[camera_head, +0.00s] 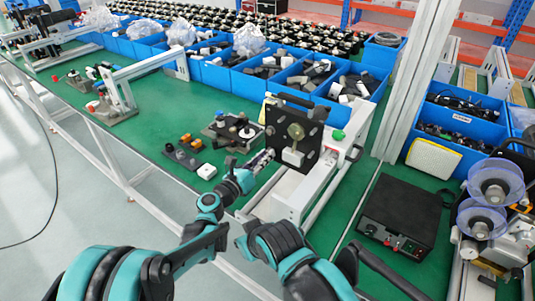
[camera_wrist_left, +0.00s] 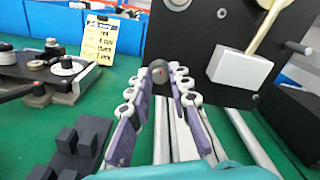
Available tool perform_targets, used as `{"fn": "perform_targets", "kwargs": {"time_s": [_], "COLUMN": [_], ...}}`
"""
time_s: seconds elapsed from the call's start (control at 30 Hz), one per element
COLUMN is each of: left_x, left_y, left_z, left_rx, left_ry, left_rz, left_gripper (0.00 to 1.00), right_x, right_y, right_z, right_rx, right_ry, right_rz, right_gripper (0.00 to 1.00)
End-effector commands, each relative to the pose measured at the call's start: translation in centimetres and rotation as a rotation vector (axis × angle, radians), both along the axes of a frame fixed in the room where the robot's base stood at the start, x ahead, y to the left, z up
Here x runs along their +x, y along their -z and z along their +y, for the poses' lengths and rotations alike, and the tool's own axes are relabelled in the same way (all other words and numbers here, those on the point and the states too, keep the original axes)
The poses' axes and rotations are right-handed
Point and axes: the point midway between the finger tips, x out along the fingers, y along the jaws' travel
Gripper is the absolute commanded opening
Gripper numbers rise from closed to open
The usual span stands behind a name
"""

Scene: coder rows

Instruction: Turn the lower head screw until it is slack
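The head is a square black plate (camera_head: 310,145) on a light rail frame; in the left wrist view the plate (camera_wrist_left: 215,30) carries a white block (camera_wrist_left: 240,68) with a brass lever. The lower head screw, a dark round knob (camera_wrist_left: 158,76) with a small red mark, sits low beside the plate's left edge. My left gripper (camera_head: 266,158) is at the plate's lower left. In the left wrist view its two fingers (camera_wrist_left: 159,80) stand on either side of the knob, tips close to it; contact is unclear. My right gripper is outside both views.
Blue bins (camera_head: 225,78) of parts line the back of the green bench. A black box (camera_head: 402,212) with red buttons stands at right, and a device with clear discs (camera_head: 490,185) beyond it.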

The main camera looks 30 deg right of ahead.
Motion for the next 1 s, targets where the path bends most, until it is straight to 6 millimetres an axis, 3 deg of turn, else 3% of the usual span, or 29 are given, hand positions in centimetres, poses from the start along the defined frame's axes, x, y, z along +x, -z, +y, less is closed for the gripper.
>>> {"fn": "perform_targets", "kwargs": {"time_s": [0.37,0.8,1.0], "left_x": [0.01,-0.06,-0.07], "left_y": [0.0,-0.02,-0.02], "left_z": [0.01,-0.03,-0.03], "left_rx": [0.009,0.272,0.326], "left_ry": [0.0,0.0,0.0], "left_rz": [-0.022,-0.657,-0.789], "left_gripper": [0.33,0.33,0.33], "right_x": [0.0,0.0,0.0], "right_y": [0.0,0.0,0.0], "right_z": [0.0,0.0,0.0], "right_rx": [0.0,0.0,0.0], "right_ry": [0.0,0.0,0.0], "right_rz": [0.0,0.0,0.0], "right_gripper": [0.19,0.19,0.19]}}
